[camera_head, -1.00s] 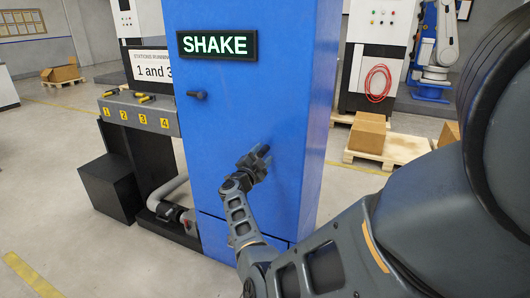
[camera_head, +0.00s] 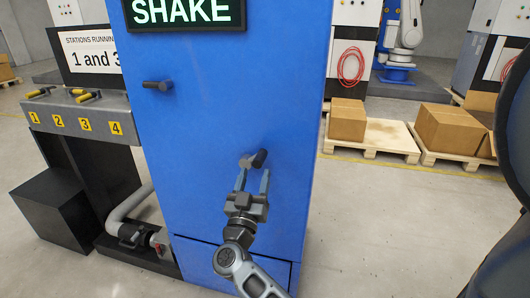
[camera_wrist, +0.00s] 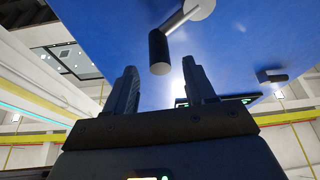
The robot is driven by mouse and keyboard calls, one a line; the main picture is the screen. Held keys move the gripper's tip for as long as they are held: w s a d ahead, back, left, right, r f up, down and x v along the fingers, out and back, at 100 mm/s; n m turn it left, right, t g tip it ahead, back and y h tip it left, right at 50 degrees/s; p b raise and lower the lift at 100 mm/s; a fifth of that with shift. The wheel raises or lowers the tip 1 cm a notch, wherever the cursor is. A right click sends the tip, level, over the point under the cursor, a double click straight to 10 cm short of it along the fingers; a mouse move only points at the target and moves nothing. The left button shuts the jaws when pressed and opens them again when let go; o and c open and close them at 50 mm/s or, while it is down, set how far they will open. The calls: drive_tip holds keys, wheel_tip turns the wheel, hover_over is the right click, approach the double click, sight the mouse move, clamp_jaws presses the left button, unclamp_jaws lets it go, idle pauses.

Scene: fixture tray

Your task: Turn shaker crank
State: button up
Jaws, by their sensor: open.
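The crank (camera_head: 254,159) sits on the front of the blue cabinet (camera_head: 210,120), with a dark grip on a silver arm. In the wrist view the silver crank arm (camera_wrist: 180,20) joins a round hub and ends in a black cylindrical grip (camera_wrist: 158,52). My gripper (camera_head: 253,176) points up at it from below, fingers spread and empty. In the wrist view the grip appears between the two fingertips of my gripper (camera_wrist: 161,68); I cannot tell whether it is touched. A lit SHAKE sign (camera_head: 184,12) is at the cabinet's top.
A dark peg-like handle (camera_head: 158,85) sticks out higher on the cabinet's left. A grey bench (camera_head: 82,118) with numbered stations and yellow-handled parts stands to the left, above a black box (camera_head: 48,207). Cardboard boxes (camera_head: 347,120) on pallets stand behind right.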

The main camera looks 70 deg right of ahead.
sight(262, 150)
drive_tip(key=x, duration=0.7)
drive_tip(key=shift+d+r, duration=0.15)
drive_tip(key=shift+d, duration=0.2)
clamp_jaws()
